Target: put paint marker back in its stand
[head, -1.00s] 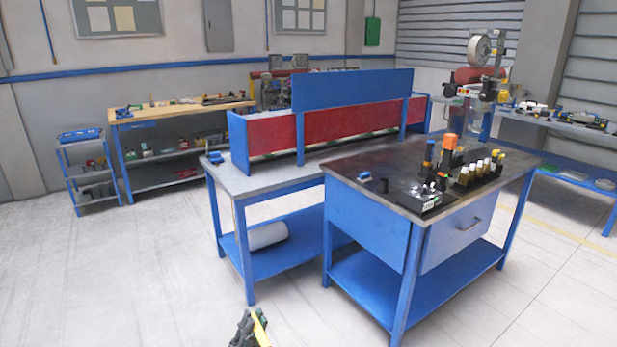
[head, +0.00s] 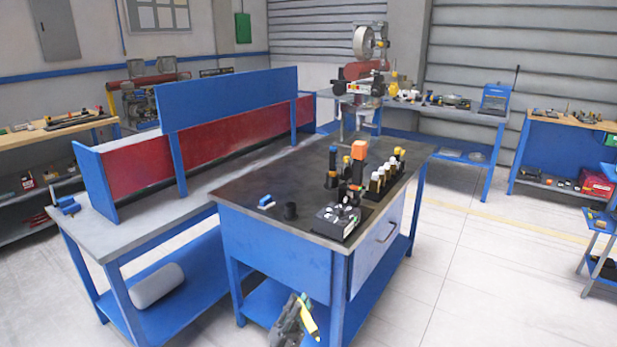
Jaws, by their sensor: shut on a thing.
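My gripper (head: 296,316) shows at the bottom of the head view, in front of the blue workbench and below its top. It is shut on a yellow paint marker (head: 309,319), which is tilted. The fingertips are too small to make out clearly. On the dark bench top, a black stand (head: 371,195) holds a row of several bottles or markers with pale and yellowish tops. My gripper is well apart from the stand. I cannot tell whether this is the marker's own stand or where a free slot is.
A grey bench (head: 125,233) adjoins at left. Floor (head: 480,270) at right is clear.

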